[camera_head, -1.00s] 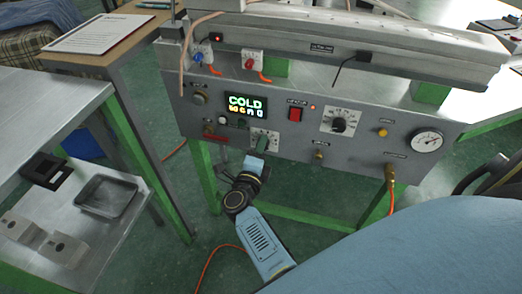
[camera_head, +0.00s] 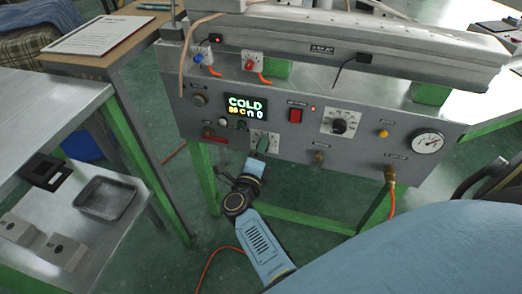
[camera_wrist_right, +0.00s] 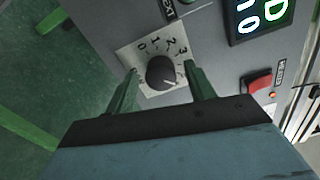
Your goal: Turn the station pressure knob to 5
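A black round knob (camera_wrist_right: 161,72) sits on a white numbered dial plate (camera_wrist_right: 142,50) in the right wrist view. The digits 0 to 3 can be read. The knob's pale mark points to the lower right; the figure there is unclear. My right gripper (camera_wrist_right: 162,90) is open, with one green finger on each side of the knob and visible gaps between. In the head view my right gripper (camera_head: 262,146) reaches this dial plate (camera_head: 272,136) below the lit display and largely hides the knob. My left gripper is not in view.
The grey panel also carries a lit display (camera_head: 246,106) reading COLD, a red switch (camera_head: 295,115), a second dial knob (camera_head: 339,126), a yellow button (camera_head: 383,133) and a round gauge (camera_head: 427,142). A brass fitting (camera_head: 390,175) with an orange hose projects at right.

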